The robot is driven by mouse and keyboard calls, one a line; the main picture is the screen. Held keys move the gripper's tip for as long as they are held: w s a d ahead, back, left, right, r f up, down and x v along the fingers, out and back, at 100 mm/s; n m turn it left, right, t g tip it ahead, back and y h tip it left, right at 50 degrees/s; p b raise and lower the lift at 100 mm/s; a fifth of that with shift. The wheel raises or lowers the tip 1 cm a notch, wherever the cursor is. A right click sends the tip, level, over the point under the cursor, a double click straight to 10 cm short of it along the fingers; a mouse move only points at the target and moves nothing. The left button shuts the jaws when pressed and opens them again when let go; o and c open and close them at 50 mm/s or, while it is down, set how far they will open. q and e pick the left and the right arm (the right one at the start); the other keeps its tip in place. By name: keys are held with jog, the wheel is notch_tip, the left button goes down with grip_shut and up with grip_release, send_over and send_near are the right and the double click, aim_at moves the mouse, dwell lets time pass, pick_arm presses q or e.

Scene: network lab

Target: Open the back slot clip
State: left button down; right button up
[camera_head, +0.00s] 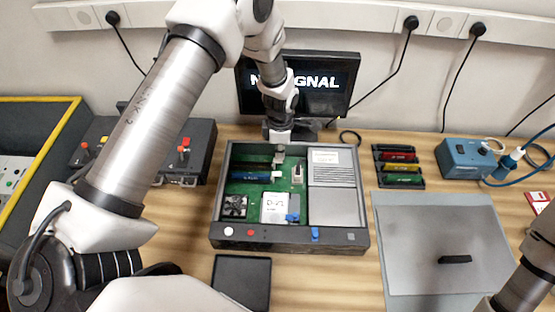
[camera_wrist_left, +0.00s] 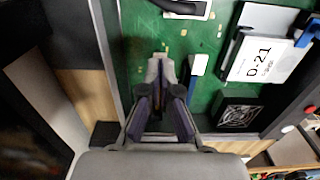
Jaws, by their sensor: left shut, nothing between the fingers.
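The open grey case (camera_head: 290,242) on the wooden bench holds a green board (camera_head: 240,188). At the board's back left lie two parallel slots. The back slot (camera_head: 245,165) looks dark. The front one holds a blue module (camera_head: 243,176), with a white end piece (camera_wrist_left: 198,65) beside my fingers in the left wrist view. My left gripper (camera_head: 279,157) is shut and empty, pointing down at the right end of the back slot; its fingertips (camera_wrist_left: 159,62) hide the back slot's clip. I cannot tell whether they touch it. My right gripper is out of view.
A white card marked D-21 (camera_head: 273,207) and a fan (camera_head: 234,206) sit on the board. The case walls stand close behind my left gripper. A module rack (camera_head: 398,167), blue box (camera_head: 464,158) and grey mat (camera_head: 440,225) are to the right. A monitor (camera_head: 340,85) stands behind.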

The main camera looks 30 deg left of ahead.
pick_arm(q)
jog(key=shift+f+b, duration=0.55)
jog(key=shift+f, duration=0.4)
jog(key=shift+s, duration=0.1)
notch_tip(320, 180, up, 3)
jog(key=shift+f+p, duration=0.2)
jog(key=shift+p, duration=0.9)
notch_tip(320, 180, up, 6)
jog(key=p, duration=0.4)
jog(key=shift+f, duration=0.25)
jog(key=shift+f, duration=0.1)
